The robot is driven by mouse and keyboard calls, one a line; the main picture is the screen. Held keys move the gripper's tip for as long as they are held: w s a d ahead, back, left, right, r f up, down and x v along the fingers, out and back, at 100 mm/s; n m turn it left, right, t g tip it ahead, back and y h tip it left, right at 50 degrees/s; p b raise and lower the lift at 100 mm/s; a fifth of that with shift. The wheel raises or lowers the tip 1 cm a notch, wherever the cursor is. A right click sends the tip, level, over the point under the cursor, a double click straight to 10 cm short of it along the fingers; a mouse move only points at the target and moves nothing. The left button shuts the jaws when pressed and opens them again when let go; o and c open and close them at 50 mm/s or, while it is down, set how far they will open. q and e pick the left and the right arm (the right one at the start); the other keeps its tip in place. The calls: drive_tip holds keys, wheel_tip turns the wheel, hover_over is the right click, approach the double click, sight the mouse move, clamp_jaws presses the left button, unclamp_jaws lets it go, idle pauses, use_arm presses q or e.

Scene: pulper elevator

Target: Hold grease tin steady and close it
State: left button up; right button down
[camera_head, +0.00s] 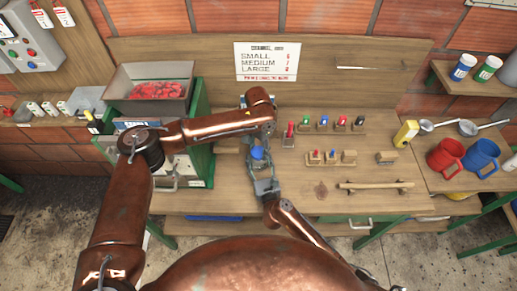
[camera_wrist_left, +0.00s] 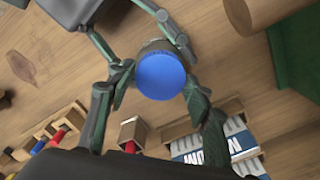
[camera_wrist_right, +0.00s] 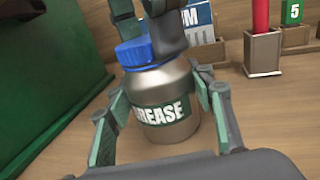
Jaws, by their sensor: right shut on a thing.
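The grease tin (camera_wrist_right: 165,95) is a grey metal bottle labelled GREASE. It stands upright on the wooden bench in the right wrist view. Its blue lid (camera_wrist_right: 133,53) sits on top; it also shows in the head view (camera_head: 257,153) and from above in the left wrist view (camera_wrist_left: 161,76). My right gripper (camera_wrist_right: 162,104) is shut on the tin's body, one finger on each side. My left gripper (camera_wrist_left: 158,92) is over the tin from above, with its fingers apart on either side of the lid. Whether they touch the lid is unclear. The lid hides the tin's neck.
A bin of red fruit (camera_head: 157,90) stands on the green machine at left. Small wooden holders (camera_head: 331,158) with coloured pieces stand right of the tin. A wooden bar (camera_head: 375,186) lies at front right. Red (camera_head: 446,157) and blue mugs (camera_head: 481,158) stand farther right.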

use_arm(q)
drive_tip(key=c, duration=0.9)
drive_tip(key=shift+o, duration=0.2)
drive_tip(key=o, duration=1.4)
drive_tip(key=shift+r, duration=0.1)
wheel_tip(320, 180, up, 12)
drive_tip(key=shift+f, duration=0.1)
